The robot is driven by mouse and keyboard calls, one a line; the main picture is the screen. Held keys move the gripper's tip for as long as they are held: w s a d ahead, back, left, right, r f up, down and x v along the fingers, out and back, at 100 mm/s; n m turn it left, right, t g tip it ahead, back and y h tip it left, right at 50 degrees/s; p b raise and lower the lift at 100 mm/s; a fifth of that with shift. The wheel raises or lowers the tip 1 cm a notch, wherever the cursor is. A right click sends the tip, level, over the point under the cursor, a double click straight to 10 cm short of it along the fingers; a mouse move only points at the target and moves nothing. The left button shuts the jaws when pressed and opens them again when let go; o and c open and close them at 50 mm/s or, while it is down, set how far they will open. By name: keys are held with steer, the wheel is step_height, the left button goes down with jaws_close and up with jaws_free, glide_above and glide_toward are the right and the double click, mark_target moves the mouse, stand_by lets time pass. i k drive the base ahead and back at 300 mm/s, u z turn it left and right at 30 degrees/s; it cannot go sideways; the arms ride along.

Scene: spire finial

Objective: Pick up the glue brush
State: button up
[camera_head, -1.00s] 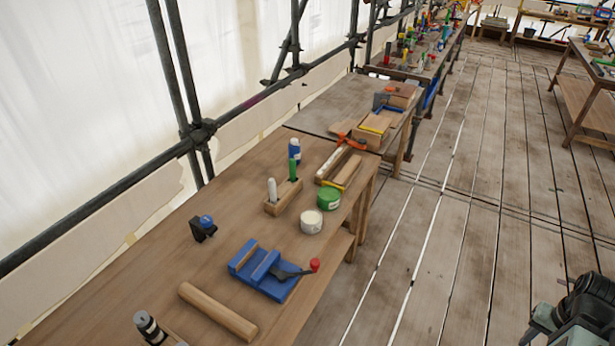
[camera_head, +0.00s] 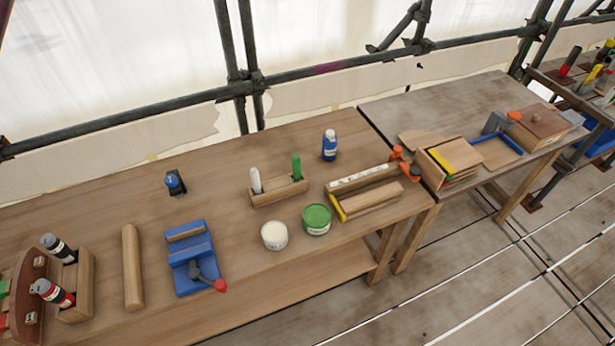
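I cannot pick out a glue brush with certainty. A wooden block holder (camera_head: 279,192) on the workbench has a white upright piece (camera_head: 255,180) at its left and a green upright piece (camera_head: 296,167) at its right; whether either is a brush handle is too small to tell. In front of the holder stand a white tub (camera_head: 274,236) and a green-lidded tub (camera_head: 316,219). A yellow piece (camera_head: 339,208) lies at the left end of a wooden tray (camera_head: 372,208). My gripper is not in view.
A blue vise-like tool (camera_head: 192,258), a wooden rod (camera_head: 132,267), a blue bottle (camera_head: 329,146) and a small black-blue tool (camera_head: 174,183) stand on the workbench (camera_head: 95,215). Scaffold poles run behind. The plank floor (camera_head: 440,300) in front is clear.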

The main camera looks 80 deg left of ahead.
mark_target(255, 176)
steer(key=i, duration=0.7)
steer(key=u, duration=4.7)
steer(key=i, duration=1)
steer(key=z, duration=0.1)
